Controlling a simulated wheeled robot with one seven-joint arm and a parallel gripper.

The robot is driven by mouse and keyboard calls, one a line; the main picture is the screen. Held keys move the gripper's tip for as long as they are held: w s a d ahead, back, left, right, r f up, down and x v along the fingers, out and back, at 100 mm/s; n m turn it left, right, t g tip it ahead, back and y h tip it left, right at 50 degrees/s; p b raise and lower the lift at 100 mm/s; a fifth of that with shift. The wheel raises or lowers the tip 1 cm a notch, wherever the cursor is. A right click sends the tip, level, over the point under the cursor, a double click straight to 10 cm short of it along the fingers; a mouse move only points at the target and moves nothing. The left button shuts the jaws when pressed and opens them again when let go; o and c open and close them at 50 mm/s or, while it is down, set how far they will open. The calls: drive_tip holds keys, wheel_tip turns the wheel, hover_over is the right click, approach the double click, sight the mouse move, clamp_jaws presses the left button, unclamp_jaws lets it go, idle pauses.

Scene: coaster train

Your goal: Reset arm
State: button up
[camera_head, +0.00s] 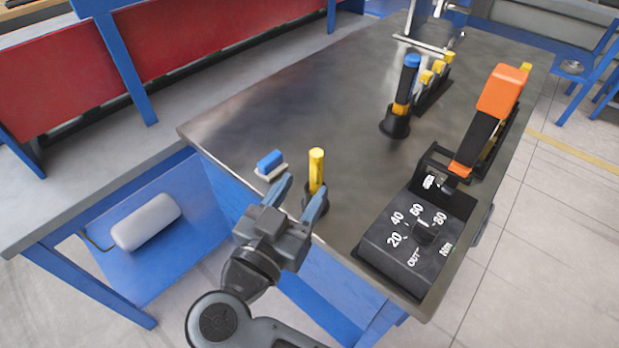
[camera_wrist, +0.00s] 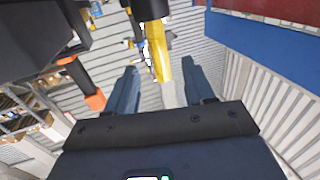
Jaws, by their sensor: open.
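My gripper (camera_head: 300,194) is open at the near edge of the metal workbench (camera_head: 270,110), its blue fingers apart and pointing toward the bench. A yellow cylinder (camera_head: 316,168) stands upright in a small black holder (camera_head: 317,190) just beyond the fingers. In the wrist view my gripper (camera_wrist: 163,82) shows two spread fingers, with the yellow cylinder (camera_wrist: 157,48) lined up in the gap between them. The holder's lower part is partly hidden by the right finger.
A blue block (camera_head: 270,160) on a pale base sits left of the fingers. A black torque tester (camera_head: 420,235) and an orange-handled tool (camera_head: 500,95) stand on the right. A blue-topped tool (camera_head: 409,75) stands in a black holder (camera_head: 395,122) farther back. The bench's left-middle is clear.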

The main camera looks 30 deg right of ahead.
drive_tip(key=shift+v, duration=1.35)
drive_tip(key=s+d+r+n+t+y, duration=0.3)
drive_tip(key=s+d+r+n+t, duration=0.15)
drive_tip(key=s+d+t, duration=0.6)
drive_tip(key=s+a+f+n+g+y, duration=0.1)
drive_tip(key=s+f+n+g+y, duration=0.1)
drive_tip(key=s+y, duration=0.4)
drive_tip(key=s+a+f+n+g+y, duration=0.2)
drive_tip(key=s+y, duration=0.4)
drive_tip(key=s, duration=0.6)
drive_tip(key=n+g, duration=0.1)
drive_tip(key=n, duration=0.1)
drive_tip(key=shift+f+n+g, duration=0.3)
drive_tip(key=shift+n+g, duration=0.05)
